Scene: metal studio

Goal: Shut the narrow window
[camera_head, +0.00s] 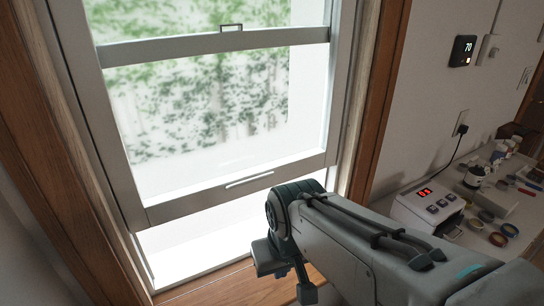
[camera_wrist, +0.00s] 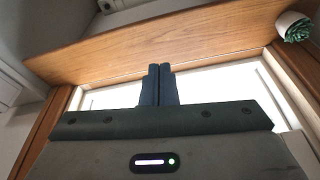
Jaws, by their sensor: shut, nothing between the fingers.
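The narrow window is a sash window in a wooden frame. Its grey lower sash (camera_head: 215,195) is raised, with a bright open gap (camera_head: 190,240) between its bottom rail and the wooden sill (camera_head: 225,287). A light handle strip runs along the bottom rail. My arm reaches in from the lower right in the head view, and its wrist is in front of the sash's lower right corner. My gripper (camera_wrist: 159,84) shows in the wrist view with its two dark fingers together, empty. Bright panes and a wooden board lie behind the fingers; I cannot tell whether they touch anything.
To the right, a counter (camera_head: 475,240) holds a white device with a red display (camera_head: 428,205), tape rolls and small bottles. A thermostat (camera_head: 463,50) is on the wall. A small potted plant (camera_wrist: 293,27) shows at the upper right of the wrist view.

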